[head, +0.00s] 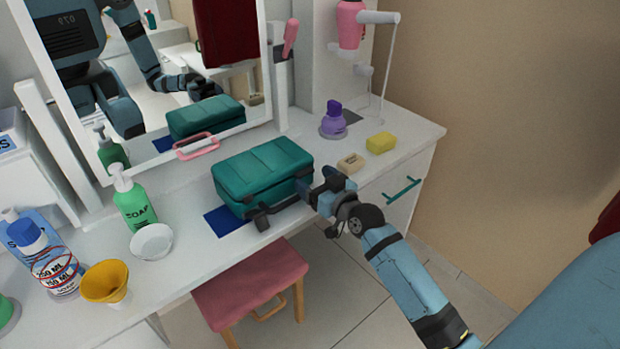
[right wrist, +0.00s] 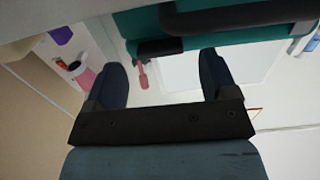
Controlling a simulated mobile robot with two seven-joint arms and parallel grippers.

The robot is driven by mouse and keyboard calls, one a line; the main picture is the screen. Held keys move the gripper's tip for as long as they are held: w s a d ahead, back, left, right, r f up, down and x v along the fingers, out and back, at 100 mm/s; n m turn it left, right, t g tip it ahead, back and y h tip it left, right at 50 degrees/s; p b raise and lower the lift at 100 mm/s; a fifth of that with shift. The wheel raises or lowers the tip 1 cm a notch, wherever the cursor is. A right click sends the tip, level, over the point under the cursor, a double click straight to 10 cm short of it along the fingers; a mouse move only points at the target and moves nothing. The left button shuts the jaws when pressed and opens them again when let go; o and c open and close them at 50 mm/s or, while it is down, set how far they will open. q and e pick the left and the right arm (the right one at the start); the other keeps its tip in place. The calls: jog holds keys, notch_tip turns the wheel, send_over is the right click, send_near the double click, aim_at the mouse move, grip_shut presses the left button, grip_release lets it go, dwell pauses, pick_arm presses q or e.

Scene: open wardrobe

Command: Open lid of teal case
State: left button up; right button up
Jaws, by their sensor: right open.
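The teal case (head: 262,170) stands shut on the white dressing table, with a dark handle (head: 276,211) along its front side. My right gripper (head: 325,183) is at the right front corner of the case, close to its front side. In the right wrist view the two fingers of my right gripper (right wrist: 165,85) are apart with nothing between them. The case (right wrist: 150,22) and its dark handle (right wrist: 235,15) cross the top of that view, just beyond the fingertips. I cannot tell whether a finger touches the case. My left gripper is not directly in view.
A green soap bottle (head: 136,203), white bowl (head: 152,242) and yellow cup (head: 106,283) stand left of the case. A beige soap bar (head: 351,162), yellow sponge (head: 381,142) and purple bottle (head: 333,121) are to the right. A mirror (head: 150,75) stands behind; a pink stool (head: 250,281) is below.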

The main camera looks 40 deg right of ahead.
jog(key=shift+w, duration=1.1)
